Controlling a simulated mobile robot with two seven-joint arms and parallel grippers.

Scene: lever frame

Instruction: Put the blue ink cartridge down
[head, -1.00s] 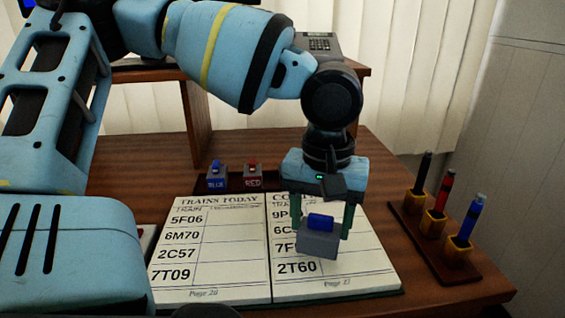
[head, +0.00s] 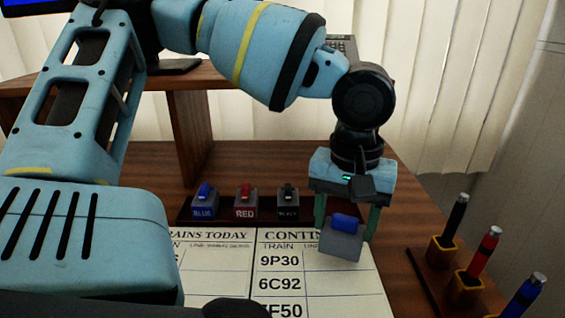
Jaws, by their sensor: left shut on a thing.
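My left gripper (head: 345,216) points down and is shut on the blue ink cartridge (head: 342,240), a grey block with a blue top. It holds the cartridge upright over the upper right part of the open train book (head: 310,262). I cannot tell the exact height of the cartridge above the page. Behind the book, a dark tray (head: 222,218) carries a blue-topped block marked BLUE (head: 204,204), a red-topped block marked RED (head: 245,204) and a black-topped block (head: 288,204). My right gripper is not in view.
At the right, a wooden stand (head: 427,281) holds a black pen (head: 455,219), a red pen (head: 484,253) and a blue pen (head: 522,297) upright. A raised wooden shelf (head: 190,118) stands at the back. Bare desk (head: 408,195) shows right of the gripper.

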